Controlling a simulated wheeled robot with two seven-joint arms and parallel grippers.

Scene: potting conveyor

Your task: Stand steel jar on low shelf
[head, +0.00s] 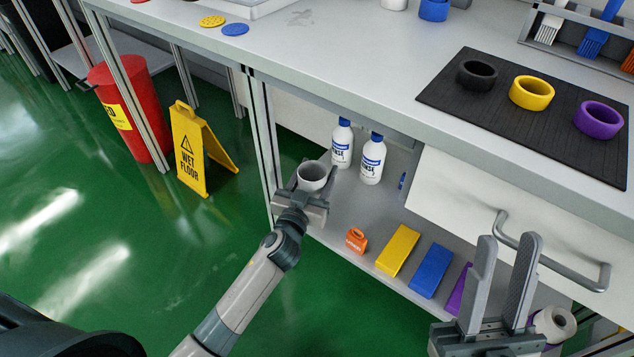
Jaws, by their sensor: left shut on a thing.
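A grey steel jar (312,177), round and open at the top, is held upright in my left gripper (312,186). The gripper is shut on it at the left end of the low shelf (338,208), near the table leg. I cannot tell whether the jar's base touches the shelf, because the gripper hides it. My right gripper (507,280) is at the lower right, in front of the drawer. Its two fingers stand apart with nothing between them.
Two rinse bottles (372,160) stand behind the jar. An orange padlock-like item (356,240), a yellow block (397,250) and a blue block (431,271) lie along the shelf front. A drawer handle (550,252) juts out near my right gripper. A wet floor sign (198,150) stands left.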

